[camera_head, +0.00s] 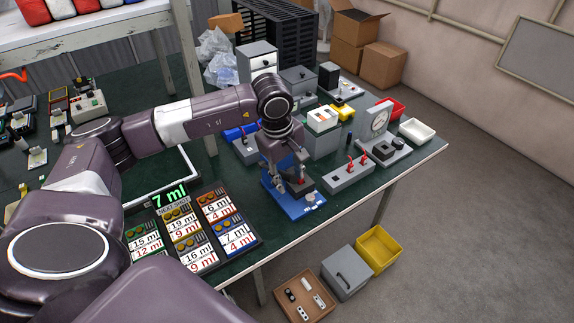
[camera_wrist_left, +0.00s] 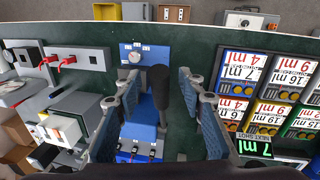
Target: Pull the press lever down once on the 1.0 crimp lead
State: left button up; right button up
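The blue press (camera_head: 306,209) stands near the front edge of the green table, with a round dial on its base. In the left wrist view the press (camera_wrist_left: 136,134) shows a white dial and small white labels on its blue base. Its black lever (camera_wrist_left: 159,88) stands up toward the camera, between my left gripper's fingers. My left gripper (camera_head: 299,184) is over the press in the head view. In the wrist view the gripper (camera_wrist_left: 162,104) is open, with a gap visible on both sides of the lever. The crimp lead cannot be made out. My right gripper is not in view.
A board of number cards (camera_head: 237,222) lies to the left. On the floor are a yellow bin (camera_head: 378,250), a grey box (camera_head: 345,273) and a brown tray (camera_head: 303,296).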

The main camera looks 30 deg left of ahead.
pick_arm(q)
jog(key=shift+f, duration=0.35)
grip_shut()
jog(key=c, duration=0.7)
grip_release()
grip_shut()
jog(key=shift+s+d+f+y+b, duration=0.1)
jog(key=shift+d+f+y+b, duration=0.25)
jog(key=shift+b, duration=0.3)
jog(key=shift+s+d+f+y+b, duration=0.1)
jog(key=shift+f+y+b, duration=0.25)
jog(key=shift+f+b, duration=0.25)
